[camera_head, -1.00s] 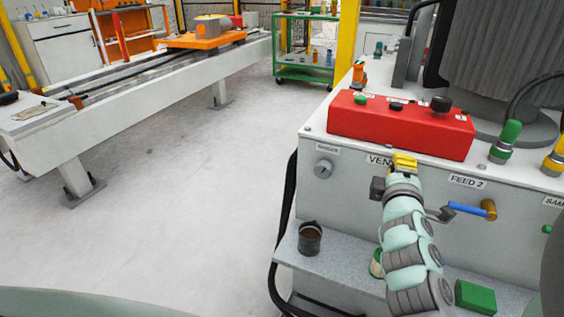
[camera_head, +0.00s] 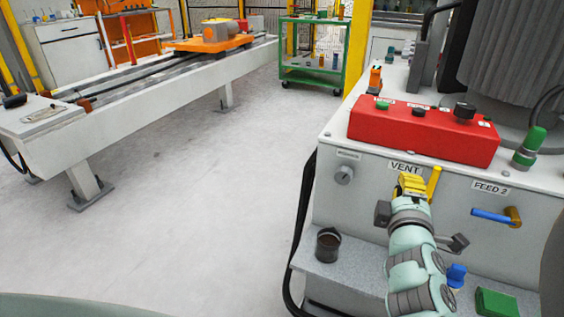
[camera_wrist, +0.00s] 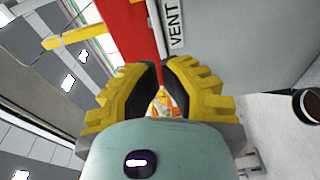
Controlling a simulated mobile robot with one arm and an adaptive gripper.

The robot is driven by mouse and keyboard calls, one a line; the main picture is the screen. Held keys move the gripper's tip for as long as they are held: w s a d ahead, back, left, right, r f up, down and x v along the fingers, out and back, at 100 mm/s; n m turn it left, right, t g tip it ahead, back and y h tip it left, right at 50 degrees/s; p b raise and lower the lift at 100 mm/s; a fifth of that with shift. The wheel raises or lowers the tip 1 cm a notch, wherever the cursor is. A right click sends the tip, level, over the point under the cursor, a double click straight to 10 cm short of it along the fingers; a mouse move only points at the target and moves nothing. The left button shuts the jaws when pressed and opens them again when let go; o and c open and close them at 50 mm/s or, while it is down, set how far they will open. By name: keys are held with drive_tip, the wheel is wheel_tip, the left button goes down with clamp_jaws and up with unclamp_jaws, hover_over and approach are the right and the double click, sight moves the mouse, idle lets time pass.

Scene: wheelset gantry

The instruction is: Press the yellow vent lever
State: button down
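The yellow vent lever (camera_head: 434,182) is a short bar, standing nearly upright on the grey cabinet front, just right of my gripper (camera_head: 411,185) in the head view. Its lower end is hidden behind my gripper and wrist. My gripper's yellow fingers are just below the VENT label (camera_head: 405,168). I cannot tell whether they touch the lever. In the wrist view my gripper (camera_wrist: 160,85) has its two fingers close together with a narrow gap, and nothing is seen held between them. The VENT label (camera_wrist: 176,25) is ahead, turned on its side.
A red control box (camera_head: 423,132) with buttons sits on the cabinet above. A blue-handled valve (camera_head: 493,216) labelled FEED 2 is to the right. A dark cup (camera_head: 328,244) and a green block (camera_head: 497,303) are on the lower shelf. Open floor (camera_head: 210,190) lies left.

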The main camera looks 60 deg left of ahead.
drive_tip(key=shift+v, duration=1.55)
